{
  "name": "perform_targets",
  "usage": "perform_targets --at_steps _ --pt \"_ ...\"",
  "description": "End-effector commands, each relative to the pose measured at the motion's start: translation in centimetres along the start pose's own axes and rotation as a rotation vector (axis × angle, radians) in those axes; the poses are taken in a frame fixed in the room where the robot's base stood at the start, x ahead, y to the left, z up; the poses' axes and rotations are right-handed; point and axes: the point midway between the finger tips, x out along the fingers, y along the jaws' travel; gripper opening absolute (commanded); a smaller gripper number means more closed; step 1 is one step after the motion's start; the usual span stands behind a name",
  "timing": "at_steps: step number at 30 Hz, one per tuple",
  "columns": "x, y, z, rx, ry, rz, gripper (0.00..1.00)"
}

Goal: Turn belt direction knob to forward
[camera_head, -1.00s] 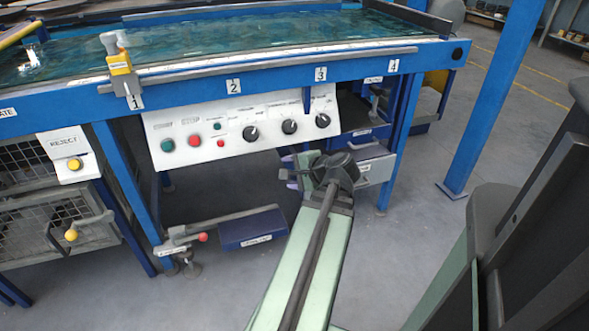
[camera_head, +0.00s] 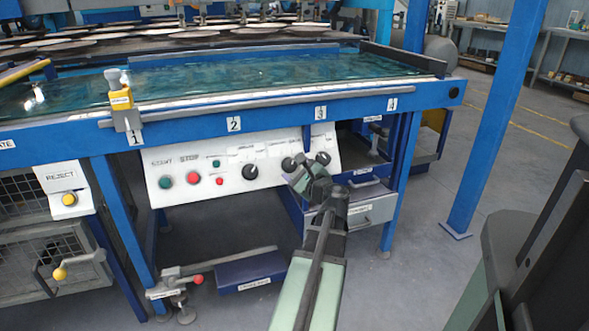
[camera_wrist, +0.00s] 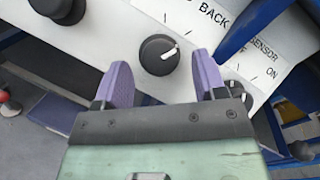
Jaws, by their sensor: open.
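The white control panel (camera_head: 228,165) under the table's blue frame carries a row of black knobs. In the wrist view, a black knob (camera_wrist: 159,55) with a white pointer line lies just beyond and between my fingertips. Its pointer slants to the upper right. My gripper (camera_wrist: 163,78) is open, with a purple finger on either side, and holds nothing. My gripper (camera_head: 303,172) covers part of the panel in the head view.
Another black knob (camera_wrist: 60,8) is at the wrist view's upper left. A blue bar (camera_wrist: 255,22) and a "SENSOR ON" label (camera_wrist: 268,58) are at the right. A green button (camera_head: 165,182) and a red button (camera_head: 193,178) sit farther left.

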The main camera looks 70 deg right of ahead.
Motion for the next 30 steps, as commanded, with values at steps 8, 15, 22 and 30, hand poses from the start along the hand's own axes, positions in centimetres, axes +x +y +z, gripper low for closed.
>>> perform_targets --at_steps 8,15,22,30 --pt "1.18 0.06 0.03 -0.001 0.000 0.001 0.65" --pt "1.15 0.05 0.02 -0.001 0.000 0.001 0.40" --pt "1.14 0.04 0.02 -0.002 0.000 0.001 0.16" --pt "1.14 -0.15 0.07 -0.038 -0.005 0.023 0.16"
